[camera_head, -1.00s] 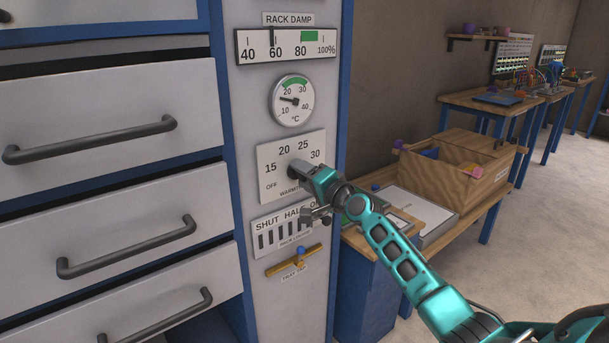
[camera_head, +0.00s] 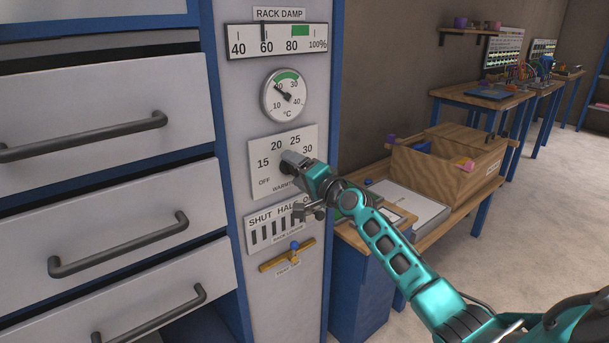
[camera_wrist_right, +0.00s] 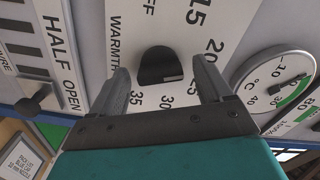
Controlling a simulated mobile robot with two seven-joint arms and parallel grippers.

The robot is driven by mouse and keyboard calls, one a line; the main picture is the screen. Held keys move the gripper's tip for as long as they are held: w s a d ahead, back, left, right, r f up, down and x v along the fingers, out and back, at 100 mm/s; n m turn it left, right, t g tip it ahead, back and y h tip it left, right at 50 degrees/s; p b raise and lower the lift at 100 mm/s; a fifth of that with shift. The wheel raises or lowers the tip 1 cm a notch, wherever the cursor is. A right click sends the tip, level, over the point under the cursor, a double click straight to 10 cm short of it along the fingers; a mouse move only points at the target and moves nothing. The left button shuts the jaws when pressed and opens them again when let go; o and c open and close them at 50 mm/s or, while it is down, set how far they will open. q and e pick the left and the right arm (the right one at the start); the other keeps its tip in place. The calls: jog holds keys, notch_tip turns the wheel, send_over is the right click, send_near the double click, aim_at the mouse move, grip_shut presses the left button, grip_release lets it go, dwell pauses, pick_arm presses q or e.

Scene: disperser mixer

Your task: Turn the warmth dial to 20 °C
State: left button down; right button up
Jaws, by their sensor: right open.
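The warmth dial is a dark knob (camera_wrist_right: 157,66) on a white plate (camera_head: 257,182) marked OFF, 15, 20, 25, 30 and more. In the wrist view the knob carries a pale mark on its lower right side; I cannot tell exactly which number it points to. My right gripper (camera_wrist_right: 161,66) is open, one finger on each side of the knob, with visible gaps. In the head view the right gripper (camera_head: 293,162) covers most of the knob. A round °C gauge (camera_head: 285,96) above has its needle pointing up-left, near 20. My left gripper is not in view.
The rack damp scale (camera_head: 278,41) is above the gauge. Drawers with handles (camera_head: 118,239) stand left. A wooden crate (camera_head: 445,178) sits on a bench at right.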

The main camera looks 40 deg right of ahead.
pick_arm(q)
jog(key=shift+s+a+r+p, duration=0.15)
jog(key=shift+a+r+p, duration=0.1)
jog(key=shift+p, duration=0.4)
pick_arm(e)
jog(key=s+d, duration=0.1)
jog(key=s, duration=1.1)
jog(key=shift+s, duration=0.4)
jog(key=shift+f, duration=0.1)
jog(key=s+a+f+n+g+p, duration=0.1)
jog(key=s+a+f+n+g, duration=0.1)
jog(key=s+a+f+n, duration=0.45)
jog(key=s+a+f+n+g+p, duration=0.25)
jog(key=a+f, duration=0.35)
jog(key=f, duration=0.4)
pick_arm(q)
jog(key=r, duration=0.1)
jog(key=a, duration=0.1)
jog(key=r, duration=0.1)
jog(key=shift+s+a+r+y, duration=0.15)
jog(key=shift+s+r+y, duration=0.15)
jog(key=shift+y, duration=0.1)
pick_arm(e)
jog(key=s+a+f+n+g, duration=0.2)
jog(key=s+a+f+n, duration=0.3)
jog(key=s+a, duration=0.5)
jog(key=shift+s+a+f+n+g, duration=0.3)
jog(key=shift+s+n, duration=0.3)
jog(key=shift+s, duration=0.25)
